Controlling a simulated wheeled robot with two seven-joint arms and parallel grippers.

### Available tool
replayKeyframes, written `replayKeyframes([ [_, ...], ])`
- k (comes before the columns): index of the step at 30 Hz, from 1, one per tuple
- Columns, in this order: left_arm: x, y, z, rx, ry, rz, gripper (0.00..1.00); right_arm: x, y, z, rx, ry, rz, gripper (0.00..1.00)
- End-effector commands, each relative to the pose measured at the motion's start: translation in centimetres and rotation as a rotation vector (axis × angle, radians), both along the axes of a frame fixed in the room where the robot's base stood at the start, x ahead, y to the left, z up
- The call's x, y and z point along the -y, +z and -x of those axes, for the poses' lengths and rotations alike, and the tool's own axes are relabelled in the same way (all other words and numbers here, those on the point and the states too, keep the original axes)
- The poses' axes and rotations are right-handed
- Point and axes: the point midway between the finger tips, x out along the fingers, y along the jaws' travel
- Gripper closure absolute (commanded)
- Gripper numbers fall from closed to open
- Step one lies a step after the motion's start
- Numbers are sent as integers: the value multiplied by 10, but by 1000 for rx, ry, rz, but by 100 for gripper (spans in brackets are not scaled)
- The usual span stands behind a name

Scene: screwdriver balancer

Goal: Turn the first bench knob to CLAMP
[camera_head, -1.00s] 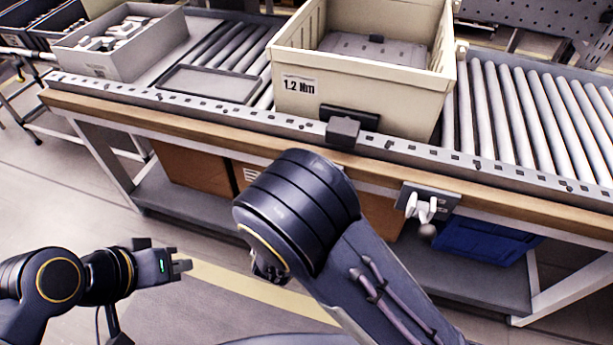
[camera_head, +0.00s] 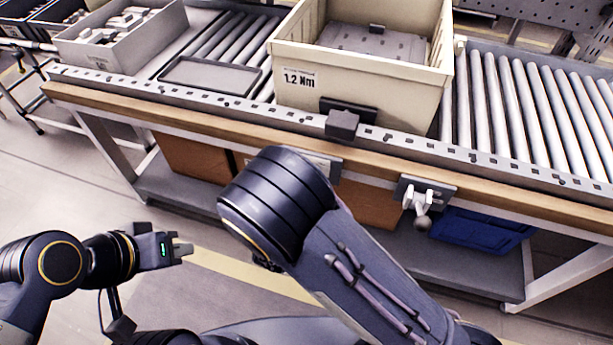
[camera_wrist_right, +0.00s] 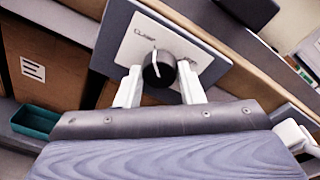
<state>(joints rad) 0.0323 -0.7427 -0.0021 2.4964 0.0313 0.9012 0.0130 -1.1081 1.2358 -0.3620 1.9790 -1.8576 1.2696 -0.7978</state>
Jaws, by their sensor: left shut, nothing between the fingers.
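The bench knob (camera_wrist_right: 158,70) is black and round with a white pointer line, on a pale label plate (camera_wrist_right: 128,47) on the bench front. The pointer is roughly upright in the right wrist view, tilted slightly left; the lettering is too blurred to read surely. My right gripper (camera_wrist_right: 160,85) has its two pale fingers apart, one each side of the knob; I cannot tell whether they touch it. In the head view my right arm hides the knob and its gripper; only part of the plate (camera_head: 328,161) shows. My left gripper (camera_head: 184,251) is shut and empty, low at the left, away from the bench.
A second panel (camera_head: 440,187) with a white fitting is on the bench front to the right. A beige crate (camera_head: 380,85) marked 1.2 Nm stands on the rollers. A grey parts bin (camera_head: 128,50) and a flat tray (camera_head: 208,76) are left. A blue box (camera_head: 480,230) lies beneath.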

Motion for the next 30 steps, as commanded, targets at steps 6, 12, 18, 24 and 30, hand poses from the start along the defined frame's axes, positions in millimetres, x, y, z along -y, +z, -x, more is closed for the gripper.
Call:
replayKeyframes([
  [6, 0, 0, 0, 0, 0, 0, 100, 0, 0, 0, 0, 0, -1, 45],
  [12, 0, 0, 0, 0, 0, 0, 100, 0, 0, 0, 0, 0, -1, 45],
  [18, 0, 2, 0, 0, 0, 0, 100, -7, 2, 19, -1, 4, -1, 45],
  [24, 0, 4, 0, 0, 0, 0, 100, -18, 6, 52, 0, 4, -1, 45],
  [30, 0, 5, 0, 0, 0, 0, 100, -24, 7, 71, 0, 1, -1, 45],
])
